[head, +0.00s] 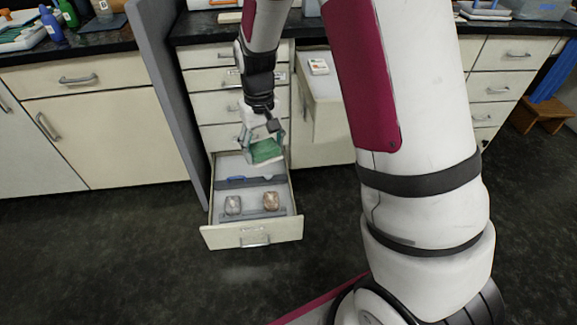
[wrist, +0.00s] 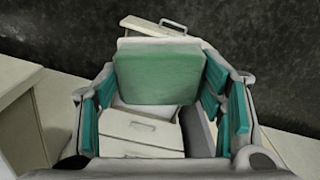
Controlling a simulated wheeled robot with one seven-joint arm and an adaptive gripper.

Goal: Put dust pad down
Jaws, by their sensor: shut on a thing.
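The dust pad, a green block with a pale layer at its edge, shows in the head view (head: 267,152) and in the wrist view (wrist: 158,77). My gripper (head: 262,138) is shut on it, with teal-lined fingers on either side in the wrist view (wrist: 160,85). The pad is held over the back part of an open drawer (head: 225,240). The drawer's front also shows beyond the pad in the wrist view (wrist: 155,27). The pad hides part of the drawer inside in the wrist view.
The open drawer holds a blue item (head: 236,178), a greyish item (head: 233,205) and a brownish item (head: 271,201), with grey dividers. A second pulled-out drawer (head: 322,110) with a small white item (head: 318,67) stands right of it. A grey panel (head: 165,90) rises to the left.

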